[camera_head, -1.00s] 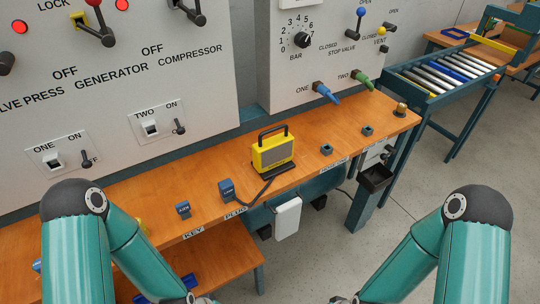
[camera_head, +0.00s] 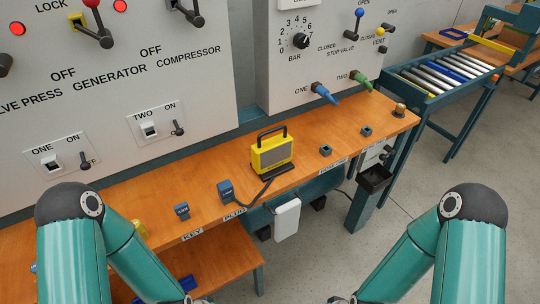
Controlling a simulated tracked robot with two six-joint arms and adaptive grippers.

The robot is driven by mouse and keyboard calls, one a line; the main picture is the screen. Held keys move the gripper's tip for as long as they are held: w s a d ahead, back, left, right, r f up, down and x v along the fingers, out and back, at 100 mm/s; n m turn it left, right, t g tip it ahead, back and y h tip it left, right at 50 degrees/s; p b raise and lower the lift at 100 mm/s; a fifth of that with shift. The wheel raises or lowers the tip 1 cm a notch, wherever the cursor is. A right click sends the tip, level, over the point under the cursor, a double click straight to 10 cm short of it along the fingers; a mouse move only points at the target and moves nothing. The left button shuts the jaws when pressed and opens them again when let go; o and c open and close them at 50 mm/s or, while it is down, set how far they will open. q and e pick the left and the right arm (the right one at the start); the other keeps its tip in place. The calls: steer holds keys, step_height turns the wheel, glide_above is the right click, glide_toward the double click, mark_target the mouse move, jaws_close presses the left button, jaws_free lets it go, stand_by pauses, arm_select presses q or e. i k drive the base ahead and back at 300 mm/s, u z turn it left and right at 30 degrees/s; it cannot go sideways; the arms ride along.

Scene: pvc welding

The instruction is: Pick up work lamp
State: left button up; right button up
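The yellow work lamp (camera_head: 272,155) stands upright on the wooden workbench (camera_head: 330,172), with a grey panel on its front, a dark handle on top and a dark base. A dark cable runs from its base to the left toward a blue plug block (camera_head: 226,191). My two teal arms come in from the lower left and lower right, well short of the lamp. Both grippers are below the bottom edge of the picture, so their fingers do not show. Nothing touches the lamp's handle.
A control panel with switches (camera_head: 150,130) and a stop-valve panel (camera_head: 325,60) rise behind the bench. Blue (camera_head: 325,93) and green (camera_head: 361,83) hose fittings stick out right of the lamp. A roller conveyor (camera_head: 445,75) stands at right.

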mark_target(271, 157)
steer(key=i, duration=0.2)
steer(key=u, duration=2.7)
steer(key=k, duration=1.6)
steer(key=z, duration=1.2)
steer(key=i, duration=1)
steer(key=u, duration=0.05)
